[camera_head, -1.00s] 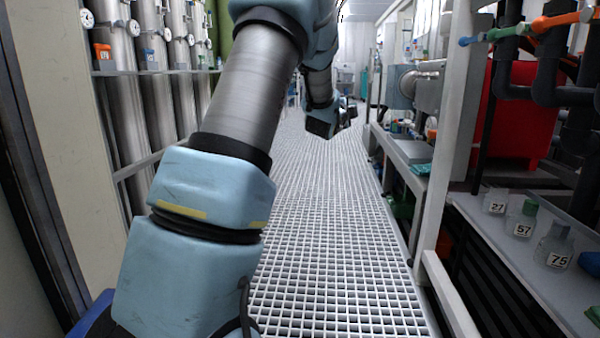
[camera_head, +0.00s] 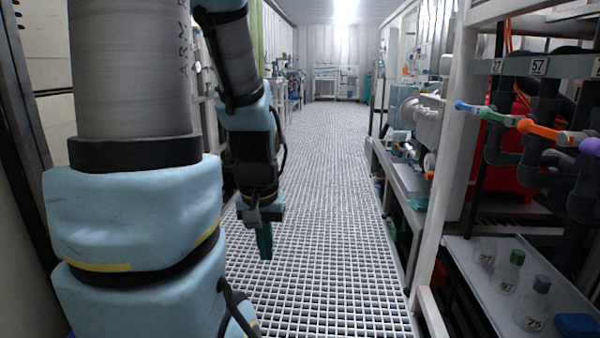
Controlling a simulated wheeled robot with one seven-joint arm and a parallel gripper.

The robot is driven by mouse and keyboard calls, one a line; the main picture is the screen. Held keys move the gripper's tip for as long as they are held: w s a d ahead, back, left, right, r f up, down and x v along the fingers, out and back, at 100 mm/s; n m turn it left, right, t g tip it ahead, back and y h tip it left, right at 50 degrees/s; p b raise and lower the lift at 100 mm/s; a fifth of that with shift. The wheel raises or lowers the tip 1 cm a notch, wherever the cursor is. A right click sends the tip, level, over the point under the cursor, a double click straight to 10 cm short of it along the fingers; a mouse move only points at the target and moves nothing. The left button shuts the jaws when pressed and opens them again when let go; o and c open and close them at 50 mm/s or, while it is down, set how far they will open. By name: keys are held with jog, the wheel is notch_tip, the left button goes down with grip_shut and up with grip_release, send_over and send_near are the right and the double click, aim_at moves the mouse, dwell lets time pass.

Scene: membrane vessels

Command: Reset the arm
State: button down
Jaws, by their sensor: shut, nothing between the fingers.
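My arm rises at the left of the head view and bends down over the grated walkway. My gripper (camera_head: 264,243) hangs at its end, pointing down, left of the middle of the picture. Its dark green fingers are together with nothing seen between them. It is clear of the shelves and touches nothing that I can see.
The white grated walkway (camera_head: 320,190) runs clear to the far wall. At right, a white post (camera_head: 444,170) stands before dark pipes with coloured valve handles (camera_head: 538,129). Bottles (camera_head: 533,318) with numbered labels stand on a low grey shelf. A side bench (camera_head: 408,182) lines the walkway.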

notch_tip(320, 180, up, 30)
jog(key=p, duration=2.8)
jog(key=shift+r, duration=0.25)
jog(key=c, duration=1.6)
grip_release()
